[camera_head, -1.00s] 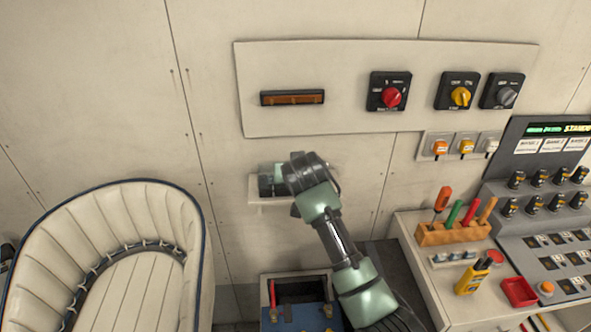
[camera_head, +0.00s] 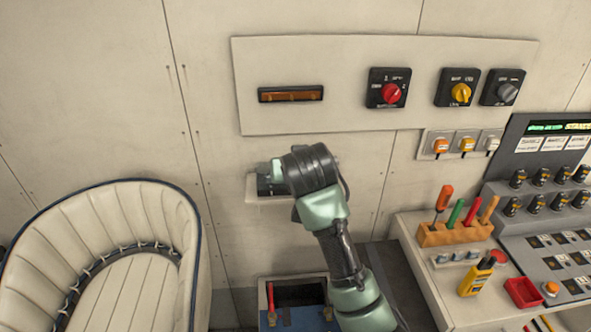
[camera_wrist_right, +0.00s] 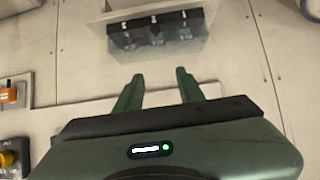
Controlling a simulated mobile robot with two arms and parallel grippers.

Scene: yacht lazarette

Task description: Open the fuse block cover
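The fuse block (camera_head: 252,188) is a pale housing on the wall below the switch panel, partly hidden by my right arm in the head view. In the right wrist view the fuse block (camera_wrist_right: 157,27) shows several dark fuse parts in a row, with a clear cover (camera_wrist_right: 165,52) along its near side. I cannot tell whether the cover is latched. My right gripper (camera_wrist_right: 157,84) is open, its two green fingers pointing at the block with nothing between them. The fingers look apart from the cover. My left gripper is not in view.
The switch panel (camera_head: 345,120) above carries red, yellow and grey rotary switches. A padded seat (camera_head: 120,230) stands at left. A blue toolbox (camera_head: 300,314) is below. At right are a tool rack (camera_head: 452,234) and a control console (camera_head: 550,225).

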